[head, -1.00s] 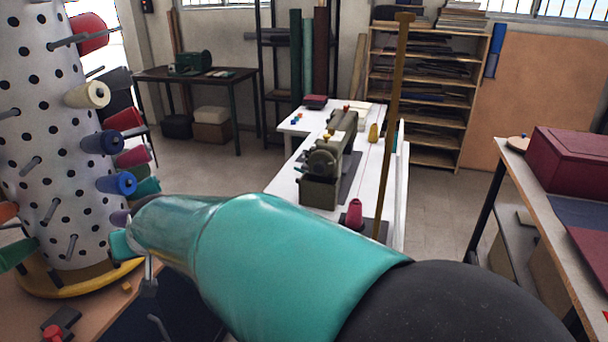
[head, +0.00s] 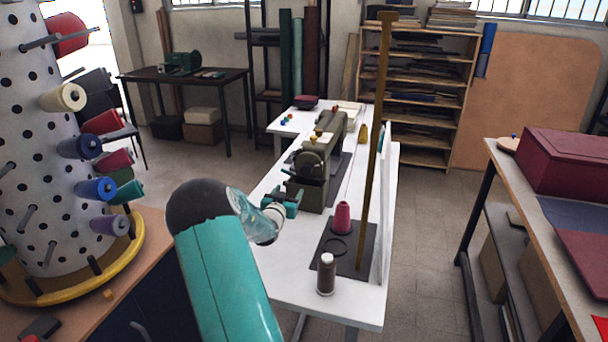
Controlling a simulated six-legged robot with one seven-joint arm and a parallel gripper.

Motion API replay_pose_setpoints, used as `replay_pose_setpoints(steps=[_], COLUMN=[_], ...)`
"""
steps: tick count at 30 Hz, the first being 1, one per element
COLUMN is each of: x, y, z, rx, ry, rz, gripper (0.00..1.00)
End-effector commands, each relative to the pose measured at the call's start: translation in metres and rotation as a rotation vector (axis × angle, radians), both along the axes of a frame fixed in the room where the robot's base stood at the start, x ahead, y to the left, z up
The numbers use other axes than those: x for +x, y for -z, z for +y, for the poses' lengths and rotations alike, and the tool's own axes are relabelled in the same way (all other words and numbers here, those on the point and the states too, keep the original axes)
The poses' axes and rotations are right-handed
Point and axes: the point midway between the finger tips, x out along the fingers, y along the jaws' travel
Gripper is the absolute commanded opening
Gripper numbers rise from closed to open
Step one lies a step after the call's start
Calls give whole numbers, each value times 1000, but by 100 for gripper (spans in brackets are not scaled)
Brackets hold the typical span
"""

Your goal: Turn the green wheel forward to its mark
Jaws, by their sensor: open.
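An olive-green sewing machine (head: 331,128) stands on a long white table. Its handwheel (head: 310,166), dark olive-green, is on the end facing me. The mark is too small to make out. My gripper (head: 294,199) is open, at the machine's near end, below and slightly left of the wheel in the picture. I see nothing between its jaws. I cannot tell whether it touches the machine's base.
A red cone (head: 342,218) and a tall brown post (head: 375,140) stand on a dark mat (head: 352,262). A pegged thread column (head: 40,150) is at left; a red box (head: 570,165) at right.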

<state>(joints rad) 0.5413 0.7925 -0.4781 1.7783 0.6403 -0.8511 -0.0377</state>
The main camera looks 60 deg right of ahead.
Motion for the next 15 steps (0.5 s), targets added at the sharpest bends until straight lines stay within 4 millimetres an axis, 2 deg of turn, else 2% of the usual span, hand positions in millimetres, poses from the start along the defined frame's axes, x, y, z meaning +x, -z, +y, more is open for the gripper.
replay_pose_setpoints(steps=[3,8,15], x=[-8,-7,0], y=[3,3,3], z=[-11,-29,-75], rx=[-25,-26,-25], ry=[18,21,21], rz=[5,5,5], gripper=[63,63,63])
